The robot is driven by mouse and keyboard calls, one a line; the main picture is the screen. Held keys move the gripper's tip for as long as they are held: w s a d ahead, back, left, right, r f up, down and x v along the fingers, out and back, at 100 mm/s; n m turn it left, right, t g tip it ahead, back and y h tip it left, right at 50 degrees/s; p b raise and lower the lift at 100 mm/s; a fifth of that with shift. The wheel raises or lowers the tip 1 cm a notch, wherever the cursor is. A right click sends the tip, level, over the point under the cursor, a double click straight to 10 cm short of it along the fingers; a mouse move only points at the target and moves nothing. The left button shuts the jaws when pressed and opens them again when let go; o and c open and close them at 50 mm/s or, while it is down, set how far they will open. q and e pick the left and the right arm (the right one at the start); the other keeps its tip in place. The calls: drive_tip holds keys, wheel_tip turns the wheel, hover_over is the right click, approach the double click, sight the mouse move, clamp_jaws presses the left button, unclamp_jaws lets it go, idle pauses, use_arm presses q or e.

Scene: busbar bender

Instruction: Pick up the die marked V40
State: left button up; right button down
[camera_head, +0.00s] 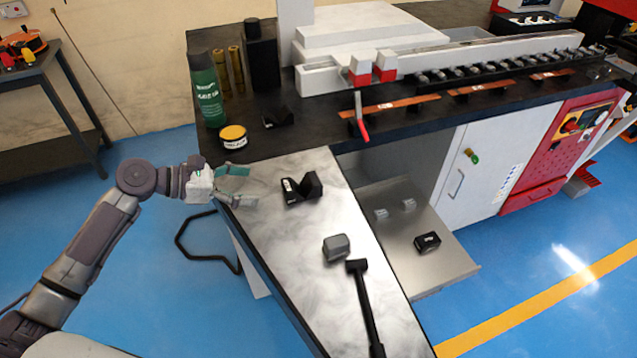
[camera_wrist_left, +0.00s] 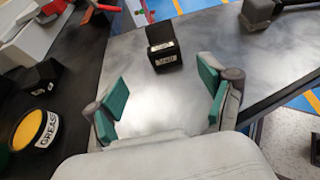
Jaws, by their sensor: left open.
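A black V-notched die (camera_head: 302,188) with a white label sits on the grey metal table top (camera_head: 345,290). It also shows in the left wrist view (camera_wrist_left: 163,48), where its label is too small to read surely. Another black die (camera_head: 278,119) lies on the dark bench, and its label is also unclear. My left gripper (camera_head: 243,186) is open and empty at the table's left edge, left of the notched die and apart from it. In the wrist view the die stands ahead, between the directions of the two green finger pads (camera_wrist_left: 162,78). My right gripper is not in view.
A grey block (camera_head: 336,247) and a black-handled tool (camera_head: 366,305) lie nearer on the table. A yellow grease tin (camera_head: 233,137) and green can (camera_head: 206,88) stand on the dark bench. A small black labelled block (camera_head: 428,241) lies on a lower shelf.

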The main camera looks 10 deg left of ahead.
sight(296, 187)
use_arm(q)
drive_tip(key=x, duration=0.2)
drive_tip(key=shift+w+d+p, duration=0.2)
drive_tip(key=shift+d+p, duration=0.15)
drive_tip(key=x, duration=0.4)
drive_tip(key=shift+w+d+f+p, duration=0.25)
drive_tip(key=shift+f+p, duration=0.05)
drive_tip(key=shift+p, duration=0.05)
drive_tip(key=shift+w+d+f+p, duration=0.1)
drive_tip(key=shift+w+d+p, duration=0.2)
drive_tip(key=shift+d, duration=0.25)
drive_tip(key=p+x, duration=0.1)
drive_tip(key=x, duration=0.2)
drive_tip(key=shift+d, duration=0.35)
drive_tip(key=shift+w+d+f, duration=0.15)
drive_tip(key=shift+d+f, duration=0.05)
drive_tip(key=shift+d, duration=0.05)
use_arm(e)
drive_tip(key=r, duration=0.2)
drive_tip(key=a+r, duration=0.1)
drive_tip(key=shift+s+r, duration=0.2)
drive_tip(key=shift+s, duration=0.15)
use_arm(q)
drive_tip(key=shift+c, duration=0.3)
